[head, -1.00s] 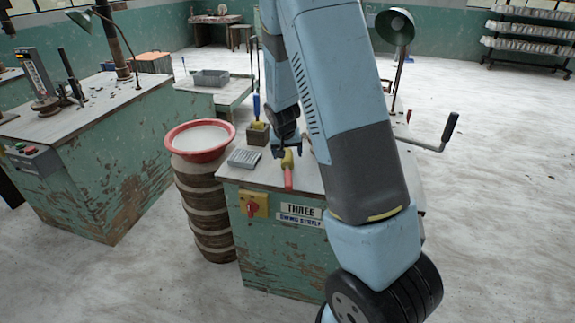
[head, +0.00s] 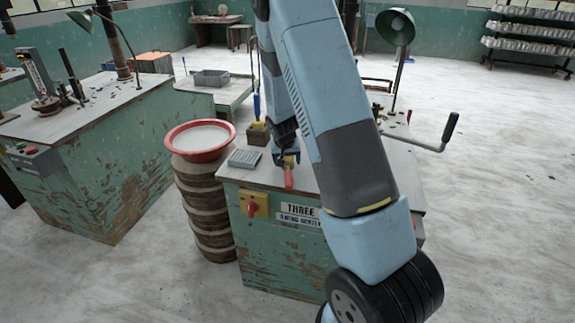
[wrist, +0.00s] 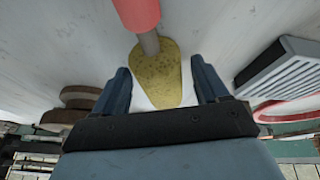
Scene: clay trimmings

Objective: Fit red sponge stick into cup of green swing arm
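The red sponge stick (head: 288,180) lies on the green bench's top near its front edge. In the wrist view its red handle (wrist: 138,14) points up the picture, with a thin grey shaft and a yellow sponge head (wrist: 157,72). My gripper (head: 287,158) is low over the sponge head. In the wrist view my gripper (wrist: 162,80) has one finger on each side of the sponge, with pale bench surface showing between, so it looks open. I cannot make out the green swing arm or its cup; my arm covers part of the bench.
A grey ribbed tray (head: 244,158) lies left of the stick. A blue-handled stick (head: 257,106) stands in a block (head: 257,135) behind it. A red basin (head: 173,146) stands left of the bench. A crank handle (head: 448,130) and green lamp (head: 396,28) are at right.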

